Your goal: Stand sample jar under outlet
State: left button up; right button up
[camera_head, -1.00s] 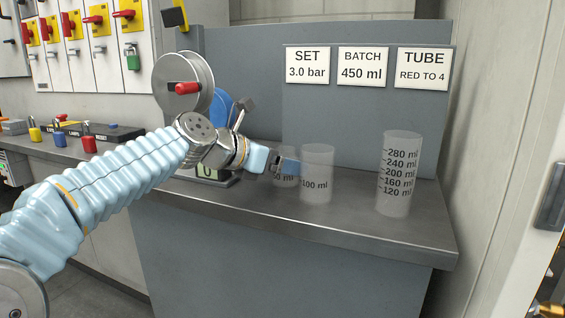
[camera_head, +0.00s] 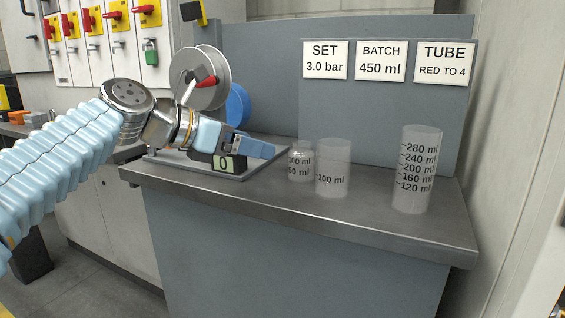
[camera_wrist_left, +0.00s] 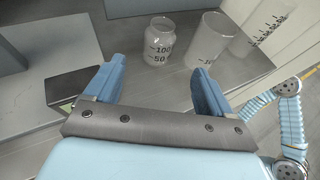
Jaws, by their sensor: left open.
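The sample jar appears to be the small clear bottle (camera_head: 300,161) with 100 ml and 50 ml marks, standing upright on the bench. In the left wrist view the jar (camera_wrist_left: 159,42) stands beyond the gap between my fingers, not touching them. My left gripper (camera_head: 262,148) is open and empty, left of the jar and above the bench. Its two blue fingers (camera_wrist_left: 160,85) show apart in the wrist view. A pump with a grey wheel and red handle (camera_head: 200,78) stands behind my wrist, partly hidden by it. I cannot make out the outlet. My right gripper is not seen.
A clear beaker (camera_head: 332,168) stands just right of the jar, and a taller graduated cylinder (camera_head: 417,170) farther right. A counter reading 0 (camera_head: 229,164) sits below my wrist. The bench front (camera_head: 330,218) is clear.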

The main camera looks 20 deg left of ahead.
aim_at(290, 157)
pick_arm(q)
jog(key=shift+s+a+f+b, duration=0.1)
jog(key=shift+s+f+b, duration=0.1)
jog(key=shift+f+b, duration=0.4)
jog(key=shift+w+d, duration=0.25)
jog(key=x, duration=1.3)
jog(key=shift+w+r, duration=0.1)
jog(key=shift+r, duration=0.1)
jog(key=c, duration=1.1)
